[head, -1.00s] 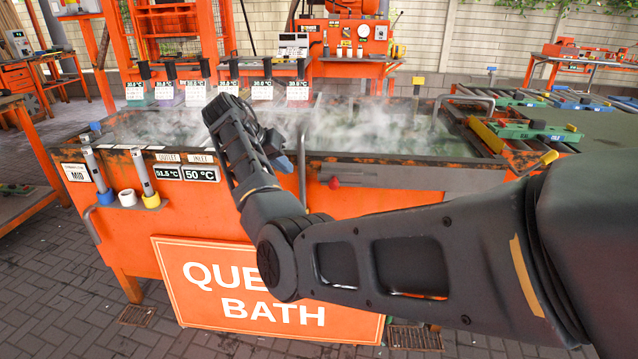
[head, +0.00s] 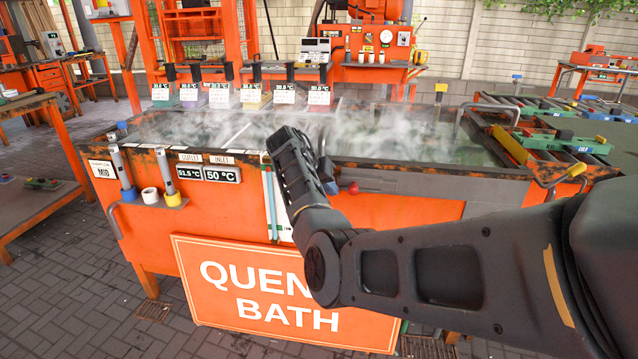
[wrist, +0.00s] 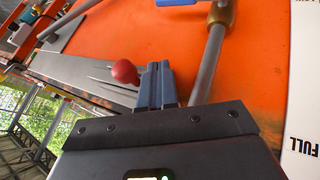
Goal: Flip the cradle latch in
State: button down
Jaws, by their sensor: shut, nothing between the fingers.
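A red ball knob (head: 353,188) sits at the front upper edge of the orange quench bath (head: 400,207). In the wrist view the same red knob (wrist: 124,71) is on a thin grey lever against the orange panel; I take it for the cradle latch. My gripper (head: 331,187) is just left of the knob in the head view. In the wrist view my gripper (wrist: 156,72) has its blue-grey fingers shut together and empty, close beside the knob. A small gap seems to show between them; contact is not clear. The lever's pivot is not clear.
A grey vertical pipe (wrist: 209,62) with a brass collar runs close to my fingers. A white FULL gauge plate (wrist: 304,130) is at the right of the wrist view. Steam covers the bath. A QUENCH BATH sign (head: 285,298) hangs below. A yellow-gripped handle (head: 575,171) juts out at right.

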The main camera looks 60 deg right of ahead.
aim_at(356, 189)
jog(key=shift+s+d+r, duration=0.1)
jog(key=shift+s+d, duration=0.15)
jog(key=shift+s, duration=0.25)
jog(key=shift+s+d+r, duration=0.1)
jog(key=shift+s+d, duration=0.15)
jog(key=shift+s, duration=0.25)
jog(key=s+p, duration=0.1)
jog(key=s+d+p, duration=0.1)
jog(key=s+p, duration=0.1)
jog(key=s, duration=0.1)
jog(key=shift+d+r, duration=0.15)
jog(key=shift+d, duration=0.2)
jog(key=shift+s, duration=0.15)
